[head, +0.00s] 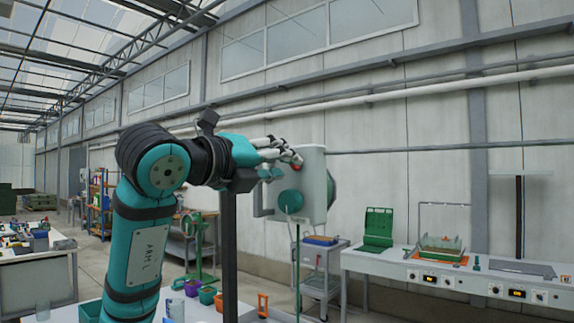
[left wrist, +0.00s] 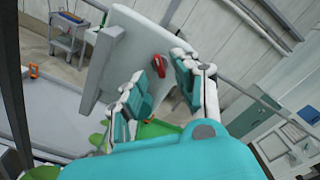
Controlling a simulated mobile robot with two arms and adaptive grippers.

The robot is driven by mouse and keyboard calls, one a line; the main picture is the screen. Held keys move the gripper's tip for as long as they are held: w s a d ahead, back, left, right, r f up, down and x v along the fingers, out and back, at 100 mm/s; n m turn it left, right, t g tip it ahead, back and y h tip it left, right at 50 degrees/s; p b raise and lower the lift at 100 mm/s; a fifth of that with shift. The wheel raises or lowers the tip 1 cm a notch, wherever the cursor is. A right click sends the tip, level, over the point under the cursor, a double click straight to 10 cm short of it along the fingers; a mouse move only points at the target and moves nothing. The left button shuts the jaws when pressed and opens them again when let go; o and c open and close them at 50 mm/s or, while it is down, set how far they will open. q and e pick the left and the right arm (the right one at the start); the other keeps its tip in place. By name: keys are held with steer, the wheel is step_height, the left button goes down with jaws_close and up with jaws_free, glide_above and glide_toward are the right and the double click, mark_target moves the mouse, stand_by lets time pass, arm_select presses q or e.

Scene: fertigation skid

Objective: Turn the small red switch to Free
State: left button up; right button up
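A pale grey panel box (head: 312,215) stands ahead of my left arm. I cannot tell which is the small red switch, and no label is readable. My right gripper is not in view.
A round teal disc (head: 291,201) is on the panel box. A grey cart (head: 322,262) stands behind it. A white workbench (head: 385,262) with a green case (head: 378,228) runs along the right wall. Small pots (head: 207,295) stand on a table below my arm.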

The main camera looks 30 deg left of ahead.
arm_select(q)
steer(key=s, duration=0.9)
steer(key=shift+s+a, duration=0.3)
steer(key=shift+a, duration=0.1)
